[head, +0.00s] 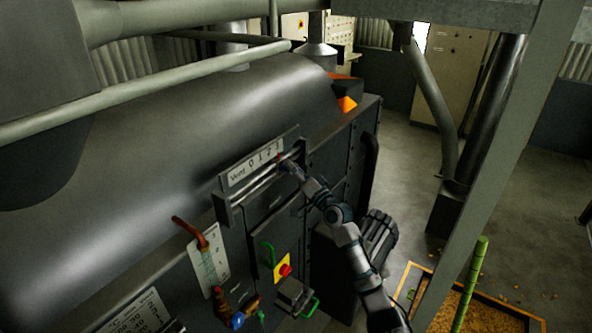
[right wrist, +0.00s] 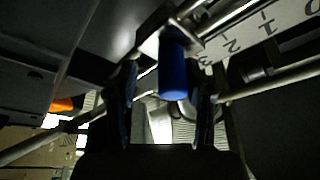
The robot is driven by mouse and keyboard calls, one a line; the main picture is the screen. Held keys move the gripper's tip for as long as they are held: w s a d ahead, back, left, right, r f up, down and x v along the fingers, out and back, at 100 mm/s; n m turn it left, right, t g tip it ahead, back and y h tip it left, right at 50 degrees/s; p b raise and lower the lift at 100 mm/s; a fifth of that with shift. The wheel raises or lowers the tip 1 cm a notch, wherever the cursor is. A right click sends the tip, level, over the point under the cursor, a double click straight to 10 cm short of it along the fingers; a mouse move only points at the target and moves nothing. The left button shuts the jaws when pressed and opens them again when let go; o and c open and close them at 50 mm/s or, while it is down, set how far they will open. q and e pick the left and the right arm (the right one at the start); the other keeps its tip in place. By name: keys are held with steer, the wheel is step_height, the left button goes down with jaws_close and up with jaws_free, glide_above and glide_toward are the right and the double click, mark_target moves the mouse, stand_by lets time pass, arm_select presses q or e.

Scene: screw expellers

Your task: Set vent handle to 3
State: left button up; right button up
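The vent handle is a blue grip (right wrist: 173,75) on a metal slider; it shows in the right wrist view between my fingers. In the head view it is small and mostly hidden by my right gripper (head: 286,164). The white Vent scale (head: 252,166) is marked 0 to 3, with 3 at its right end in the head view. The handle stands near the 3 end of the scale. My right gripper is open around the handle, with a visible gap on the left side in the wrist view. My left gripper is not in view.
Rails (head: 262,182) run along the scale. Below are a red and yellow switch (head: 284,270), a green handle (head: 268,255) and a gauge with a copper pipe (head: 190,232). A slanted grey beam (head: 490,150) and a yellow-edged tray (head: 510,308) stand at the right.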

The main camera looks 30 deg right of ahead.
steer(key=shift+a+r, duration=0.1)
steer(key=shift+a, duration=0.5)
steer(key=shift+s, duration=0.35)
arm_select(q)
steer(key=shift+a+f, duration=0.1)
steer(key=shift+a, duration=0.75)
arm_select(e)
steer(key=v, duration=1.1)
steer(key=shift+s+d, duration=0.1)
